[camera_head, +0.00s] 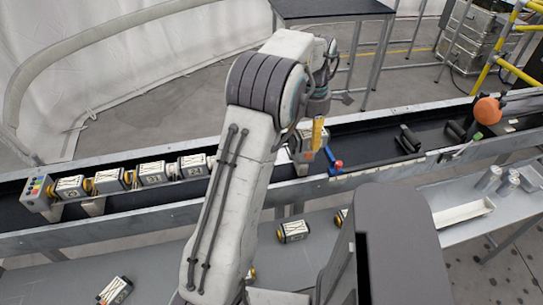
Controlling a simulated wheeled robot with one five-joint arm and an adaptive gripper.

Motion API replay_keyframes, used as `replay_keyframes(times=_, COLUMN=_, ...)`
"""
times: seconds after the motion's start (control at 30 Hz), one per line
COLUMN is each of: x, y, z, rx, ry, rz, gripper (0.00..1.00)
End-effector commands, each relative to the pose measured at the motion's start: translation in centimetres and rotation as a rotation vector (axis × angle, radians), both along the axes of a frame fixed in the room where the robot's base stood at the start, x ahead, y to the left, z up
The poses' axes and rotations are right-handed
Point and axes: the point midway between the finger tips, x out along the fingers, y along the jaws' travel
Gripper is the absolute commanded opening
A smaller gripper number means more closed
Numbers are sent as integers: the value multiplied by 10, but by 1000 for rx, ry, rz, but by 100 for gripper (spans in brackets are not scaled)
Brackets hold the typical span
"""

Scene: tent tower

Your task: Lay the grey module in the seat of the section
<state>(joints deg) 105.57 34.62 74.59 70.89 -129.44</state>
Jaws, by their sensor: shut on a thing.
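My gripper (314,128) is over the long trough, right of the row of modules, and points down. It is shut on a grey module (302,148), which is partly hidden behind my arm. I cannot tell whether the module touches the trough floor. A yellow part (318,132) shows at the gripper. The section (125,178) is a row of several joined modules with grey bodies and pale printed faces, lying in the trough. Its left end is a grey block with coloured buttons (38,190). My arm hides its right end, and I cannot make out the seat.
A blue part with a red ball (338,164) stands right of the gripper. Dark cradles (408,140) and an orange ball (487,110) are farther right in the trough (370,148). Loose modules (293,231) (115,291) lie on the near bench (190,262). Grey cylinders (508,182) stand at the right.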

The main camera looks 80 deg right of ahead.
Motion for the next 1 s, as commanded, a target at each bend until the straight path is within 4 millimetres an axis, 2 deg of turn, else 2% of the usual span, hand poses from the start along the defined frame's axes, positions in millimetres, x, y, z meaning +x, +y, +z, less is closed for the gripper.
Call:
replay_keyframes(times=0.17, x=13, y=-4, z=-7, rx=0, ry=0, rz=-26, gripper=27)
replay_keyframes(times=0.5, x=69, y=-30, z=-43, rx=1, ry=0, rz=-28, gripper=27)
replay_keyframes(times=0.7, x=93, y=-43, z=-60, rx=1, ry=0, rz=-30, gripper=26)
replay_keyframes(times=1.0, x=106, y=-49, z=-70, rx=-1, ry=1, rz=-32, gripper=26)
